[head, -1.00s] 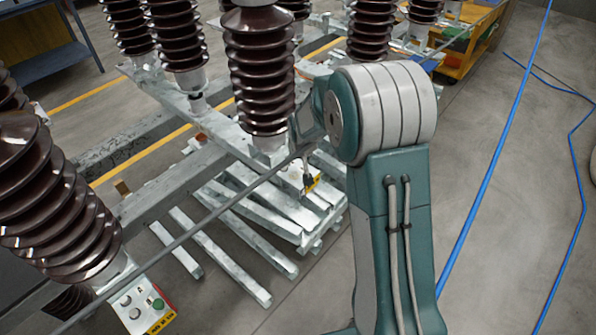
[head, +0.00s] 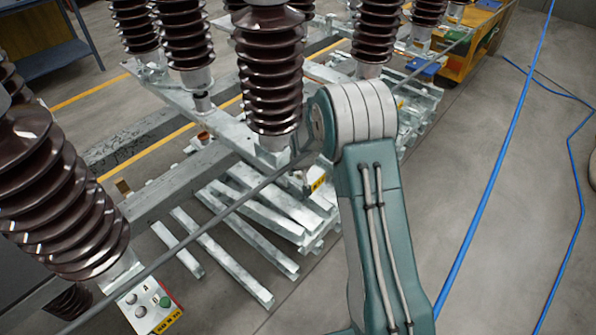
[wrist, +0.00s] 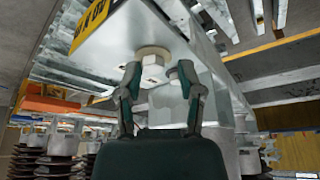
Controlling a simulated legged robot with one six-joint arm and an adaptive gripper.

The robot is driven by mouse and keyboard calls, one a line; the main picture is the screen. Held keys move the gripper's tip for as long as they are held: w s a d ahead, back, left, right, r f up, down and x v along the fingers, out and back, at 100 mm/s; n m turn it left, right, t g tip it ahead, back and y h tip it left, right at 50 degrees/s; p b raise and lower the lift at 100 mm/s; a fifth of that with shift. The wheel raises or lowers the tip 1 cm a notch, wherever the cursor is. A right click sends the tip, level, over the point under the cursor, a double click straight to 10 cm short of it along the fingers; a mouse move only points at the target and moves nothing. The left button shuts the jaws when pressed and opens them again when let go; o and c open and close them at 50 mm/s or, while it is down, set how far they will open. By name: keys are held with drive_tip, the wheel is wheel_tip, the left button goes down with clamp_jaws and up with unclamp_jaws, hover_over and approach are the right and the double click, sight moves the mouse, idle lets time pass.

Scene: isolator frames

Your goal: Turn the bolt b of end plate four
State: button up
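In the wrist view, a metal plate (wrist: 112,42) with a partly cut-off yellow label fills the upper middle. A pale hexagonal bolt (wrist: 153,66) sticks out from its face. My gripper (wrist: 158,72) is open, with one finger to each side of the bolt head. I cannot tell whether either finger touches it. The bolt's letter and the plate's number are not readable. In the head view, a small yellow label (head: 318,183) shows below the middle insulator, beside my arm. My gripper is hidden there.
A nearer end plate (head: 128,302) with a green bolt (head: 165,301) and grey ones sits at lower left. Brown ribbed insulators (head: 268,75) stand along the metal frames. A long grey rod (head: 200,225) crosses the view. A blue hose (head: 503,150) lies on open floor at right.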

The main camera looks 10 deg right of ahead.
drive_tip(key=shift+d, duration=0.2)
clamp_jaws()
drive_tip(key=shift+d, duration=0.25)
drive_tip(key=shift+a, duration=0.15)
drive_tip(key=shift+n, duration=0.3)
